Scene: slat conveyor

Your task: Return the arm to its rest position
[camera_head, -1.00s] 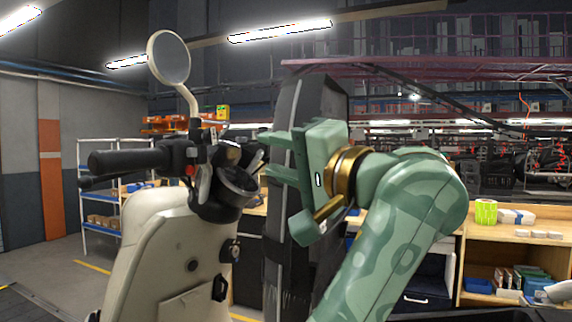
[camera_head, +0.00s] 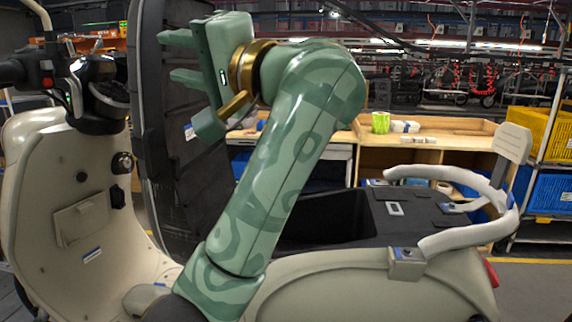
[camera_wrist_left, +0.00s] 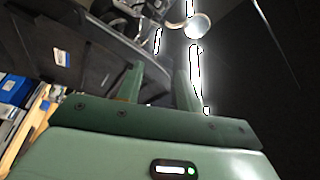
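My left arm (camera_head: 290,140) rises bent in front of a cream scooter. My left gripper (camera_head: 170,57) is at the arm's raised end, with its two fingers apart and pointing left. It is beside the scooter's upright black seat panel (camera_head: 165,190), overlapping it in the picture. I cannot tell whether they touch. In the left wrist view the gripper (camera_wrist_left: 158,75) shows two separate fingers with nothing held between them. The black panel with a white label (camera_wrist_left: 62,57) lies left of them. My right gripper is not in view.
The cream scooter (camera_head: 75,185) stands close, with an open dark storage bay (camera_head: 325,215) and a pale grab rail (camera_head: 470,235) at its rear. A wooden workbench (camera_head: 460,130) stands behind. Yellow crates (camera_head: 538,133) and blue crates (camera_head: 550,193) stand on a rack at right.

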